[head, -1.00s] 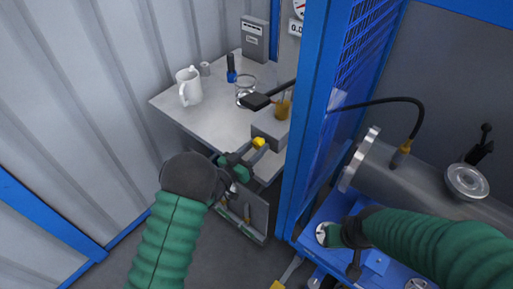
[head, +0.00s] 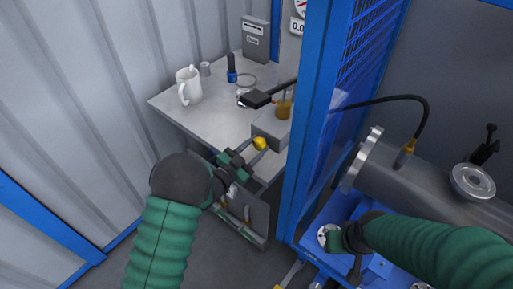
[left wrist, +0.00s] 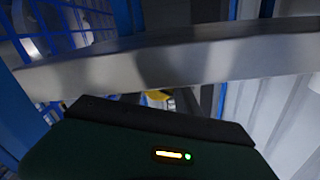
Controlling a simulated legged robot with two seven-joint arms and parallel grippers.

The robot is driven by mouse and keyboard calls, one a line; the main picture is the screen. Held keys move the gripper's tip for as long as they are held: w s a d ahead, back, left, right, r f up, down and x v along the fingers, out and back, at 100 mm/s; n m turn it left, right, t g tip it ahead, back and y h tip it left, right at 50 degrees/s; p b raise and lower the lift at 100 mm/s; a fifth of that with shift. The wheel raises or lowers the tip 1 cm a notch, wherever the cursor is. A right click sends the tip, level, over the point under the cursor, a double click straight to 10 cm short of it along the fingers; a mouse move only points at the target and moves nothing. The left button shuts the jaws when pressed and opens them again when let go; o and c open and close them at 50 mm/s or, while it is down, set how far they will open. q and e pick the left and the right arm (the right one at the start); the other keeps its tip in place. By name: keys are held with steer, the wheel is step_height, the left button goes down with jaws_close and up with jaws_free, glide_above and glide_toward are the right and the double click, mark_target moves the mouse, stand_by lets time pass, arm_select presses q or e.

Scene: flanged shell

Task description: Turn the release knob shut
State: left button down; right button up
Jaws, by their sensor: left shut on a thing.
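The yellow release knob (head: 260,143) sits on the front of a small grey box (head: 271,128) at the right front of the bench. My left gripper (head: 254,146) reaches it from the lower left and is shut on it; the fingertips are small and partly hidden. In the left wrist view a patch of yellow (left wrist: 157,96) shows just past the dark edge of my gripper, and the rest of the knob is hidden. My right gripper (head: 340,240) is low at the right by a round metal disc (head: 326,235); its jaw opening is unclear.
The bench (head: 205,118) carries a white mug (head: 188,88), a blue-and-black item (head: 232,72), a metal ring (head: 242,95) and an amber cup (head: 284,108). A blue post (head: 303,130) stands close right of the box. A grey flanged cylinder (head: 400,178) lies beyond it.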

arm_select(q)
steer(key=shift+f, duration=0.1)
steer(key=c, duration=0.9)
jaws_free()
steer(key=shift+s, duration=0.1)
steer(key=p+v, duration=0.1)
steer(key=v, duration=1.6)
